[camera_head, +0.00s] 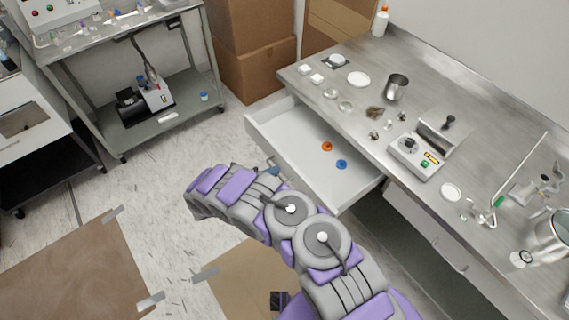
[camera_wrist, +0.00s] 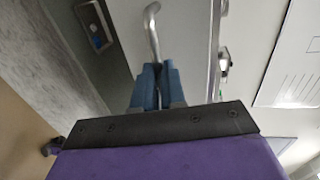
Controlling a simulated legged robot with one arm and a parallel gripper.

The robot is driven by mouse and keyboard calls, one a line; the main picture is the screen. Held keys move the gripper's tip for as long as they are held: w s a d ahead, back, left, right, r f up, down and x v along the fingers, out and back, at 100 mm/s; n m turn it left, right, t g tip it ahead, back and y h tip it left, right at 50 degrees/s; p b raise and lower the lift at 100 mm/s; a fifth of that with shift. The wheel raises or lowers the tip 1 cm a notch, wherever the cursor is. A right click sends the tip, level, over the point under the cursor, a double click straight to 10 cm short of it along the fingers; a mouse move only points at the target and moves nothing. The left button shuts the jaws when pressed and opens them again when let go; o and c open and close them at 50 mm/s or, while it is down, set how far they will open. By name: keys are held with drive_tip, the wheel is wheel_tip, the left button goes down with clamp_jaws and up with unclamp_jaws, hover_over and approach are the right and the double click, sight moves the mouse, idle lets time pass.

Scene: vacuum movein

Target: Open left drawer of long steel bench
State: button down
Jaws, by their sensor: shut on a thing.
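The long steel bench (camera_head: 440,80) runs along the right side of the head view. Its left drawer (camera_head: 290,140) is pulled well out from under the top, so its white inside shows. The drawer's metal handle (camera_wrist: 152,25) is a curved bar in the wrist view. My gripper (camera_wrist: 157,72) has its blue fingers shut on the end of this handle. In the head view my gripper (camera_head: 270,171) is at the drawer's front panel, mostly hidden behind my arm.
An orange ring (camera_head: 327,146) and a blue ring (camera_head: 341,164) lie in the drawer. A second drawer (camera_head: 428,230) to the right is closed. Cardboard boxes (camera_head: 255,60) stand behind, and a steel cart (camera_head: 165,105) is at the upper left.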

drive_tip(key=shift+s+a+f, duration=0.1)
drive_tip(key=shift+s+a, duration=0.75)
drive_tip(key=shift+a, duration=0.15)
drive_tip(key=shift+s+a+f, duration=0.1)
drive_tip(key=shift+s+a, duration=0.7)
drive_tip(key=shift+a, duration=0.2)
drive_tip(key=c, duration=1.2)
unclamp_jaws()
drive_tip(key=shift+w, duration=0.15)
drive_tip(key=shift+r, duration=0.1)
drive_tip(key=shift+a, duration=0.1)
drive_tip(key=p+v, duration=0.2)
drive_tip(key=v, duration=1.5)
drive_tip(key=shift+a, duration=0.1)
drive_tip(key=shift+r, duration=0.1)
